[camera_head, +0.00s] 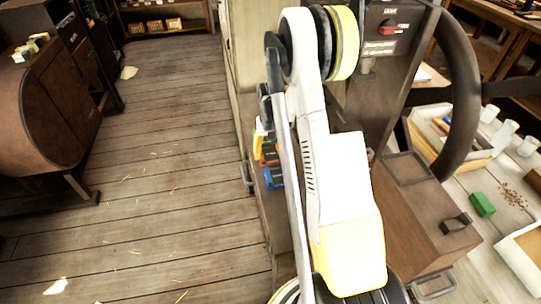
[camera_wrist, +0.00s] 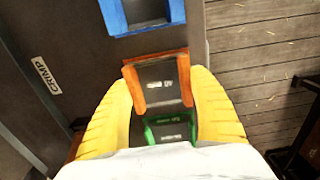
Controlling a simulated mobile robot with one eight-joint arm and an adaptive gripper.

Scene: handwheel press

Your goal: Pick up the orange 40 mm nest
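The orange nest (camera_wrist: 183,63) is a U-shaped block with a dark middle and a small label, too blurred to read surely. It sits in a row on a dark surface, with a blue nest (camera_wrist: 120,18) above it and a green nest (camera_wrist: 185,132) below it in the wrist view. My gripper (camera_wrist: 161,80) is open, its yellow fingertips on either side of the orange nest's lower part. I cannot tell whether they touch it. In the head view the orange nest (camera_head: 270,156) is partly hidden behind my arm, near the blue nest (camera_head: 274,179).
A green block (camera_head: 482,204) lies on the bench at right. The wooden floor (camera_head: 170,170) at left is mostly clear.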

